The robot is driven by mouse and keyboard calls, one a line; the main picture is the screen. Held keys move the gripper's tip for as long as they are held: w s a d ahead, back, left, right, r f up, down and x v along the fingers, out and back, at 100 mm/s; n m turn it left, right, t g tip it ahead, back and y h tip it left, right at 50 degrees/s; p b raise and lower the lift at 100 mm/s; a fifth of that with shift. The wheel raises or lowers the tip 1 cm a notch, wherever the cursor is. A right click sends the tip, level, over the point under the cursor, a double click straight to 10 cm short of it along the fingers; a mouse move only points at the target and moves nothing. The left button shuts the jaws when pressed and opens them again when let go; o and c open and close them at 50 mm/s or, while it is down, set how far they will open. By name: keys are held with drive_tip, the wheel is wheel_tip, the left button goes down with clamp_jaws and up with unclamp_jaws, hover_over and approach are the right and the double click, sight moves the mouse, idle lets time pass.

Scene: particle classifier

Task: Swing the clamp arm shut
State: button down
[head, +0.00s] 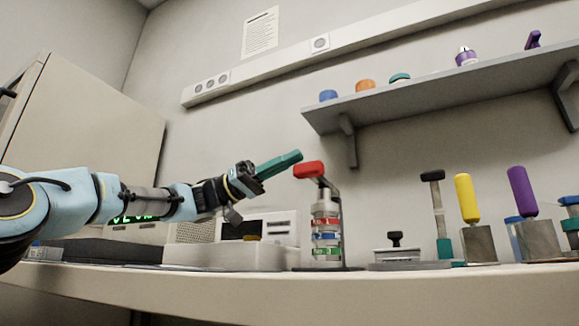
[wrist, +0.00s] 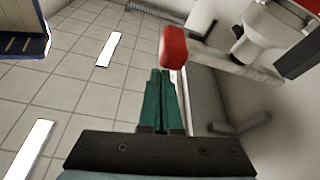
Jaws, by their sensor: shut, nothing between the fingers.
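The clamp arm has a red grip (head: 309,170) on a dark bar that slopes down right to an upright post (head: 338,220). The grip sits raised above a stack of clear sections with red, blue and green bands (head: 326,236). In the wrist view the red grip (wrist: 172,48) shows just beyond my fingertips. My gripper (head: 297,155) has green fingers, pressed together and empty. It points right and slightly up, with its tips just left of and a little above the red grip. In the wrist view my gripper (wrist: 160,74) also looks closed. I cannot tell whether it touches the grip.
A white instrument (head: 268,228) stands behind and below my gripper. Right of the stack are a small scale-like block (head: 397,255), a black-topped tool (head: 437,215), and yellow (head: 467,198) and purple (head: 522,190) handled tools. A wall shelf (head: 440,98) hangs above right.

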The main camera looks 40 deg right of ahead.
drive_tip(key=shift+f+b, duration=0.6)
drive_tip(key=shift+f, duration=0.4)
wheel_tip(320, 180, up, 5)
drive_tip(key=p, duration=0.4)
drive_tip(key=p+v, duration=0.2)
drive_tip(key=v, duration=0.8)
drive_tip(key=shift+d, duration=0.2)
